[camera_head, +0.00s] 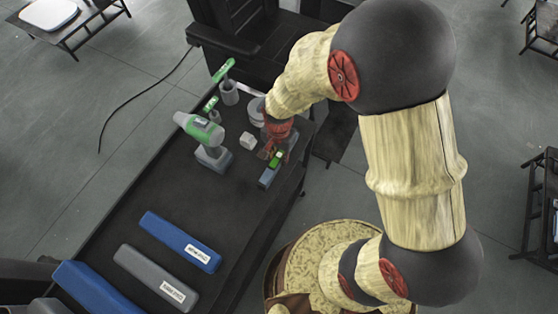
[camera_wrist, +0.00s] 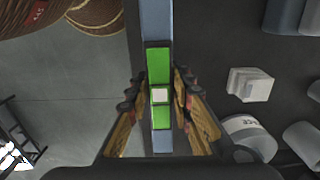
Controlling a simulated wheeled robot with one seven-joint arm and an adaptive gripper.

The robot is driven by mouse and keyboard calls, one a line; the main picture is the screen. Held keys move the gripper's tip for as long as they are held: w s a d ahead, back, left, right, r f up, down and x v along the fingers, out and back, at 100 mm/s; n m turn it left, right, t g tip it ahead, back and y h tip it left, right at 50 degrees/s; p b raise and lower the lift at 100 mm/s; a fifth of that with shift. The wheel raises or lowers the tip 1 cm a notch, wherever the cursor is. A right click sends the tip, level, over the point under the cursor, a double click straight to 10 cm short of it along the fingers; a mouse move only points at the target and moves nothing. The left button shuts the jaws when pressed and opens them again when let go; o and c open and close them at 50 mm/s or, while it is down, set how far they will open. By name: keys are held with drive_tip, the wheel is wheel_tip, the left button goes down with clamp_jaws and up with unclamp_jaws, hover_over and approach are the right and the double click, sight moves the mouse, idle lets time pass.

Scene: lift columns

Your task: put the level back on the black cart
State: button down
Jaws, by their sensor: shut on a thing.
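The level is a slim blue bar with a green middle and a small pale window. In the head view the level (camera_head: 268,177) is at the right edge of the black cart (camera_head: 165,205), by its far end. In the wrist view the level (camera_wrist: 160,60) runs upright through the picture, between my fingers. My gripper (camera_head: 276,153) is shut on its green middle; it also shows in the wrist view (camera_wrist: 160,95). Floor shows left of the level and the dark cart top right of it. I cannot tell whether the level touches the cart top.
A green-and-grey drill (camera_head: 205,140), a small white block (camera_head: 248,141) and cups with green-handled tools (camera_head: 228,92) stand near my gripper. Blue (camera_head: 180,242) and grey (camera_head: 155,278) long boxes lie nearer. The cart top between drill and boxes is clear.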

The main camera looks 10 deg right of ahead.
drive_tip(key=shift+f, duration=1.05)
drive_tip(key=shift+d, duration=0.1)
drive_tip(key=shift+f, duration=0.2)
drive_tip(key=c, duration=1.6)
unclamp_jaws()
drive_tip(key=shift+s, duration=0.1)
drive_tip(key=shift+r, duration=0.1)
